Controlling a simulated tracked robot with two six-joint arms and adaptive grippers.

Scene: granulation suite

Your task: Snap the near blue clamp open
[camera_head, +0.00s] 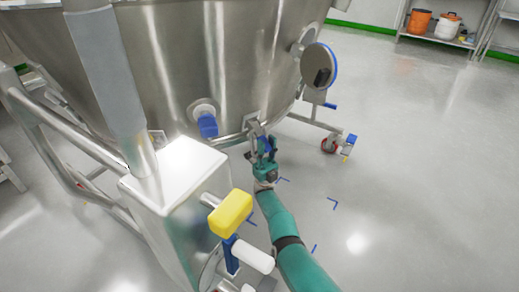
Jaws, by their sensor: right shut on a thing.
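My right gripper (264,152) reaches in from below, at the lower rim of a large steel vessel (160,70). It is shut on the near blue clamp (265,142), a small blue piece that its fingers partly hide. I cannot tell whether the clamp is snapped open. Another small blue lever (331,105) shows further right, below a round steel cover (319,66) with a blue edge. My left gripper is not in view.
A blue-capped fitting (208,126) sticks out of the vessel left of my gripper. A steel box (180,185) with a yellow handle (230,213) and a white handle (252,257) stands close at left. A caster (330,144) is at right. Open grey floor (430,180) lies right.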

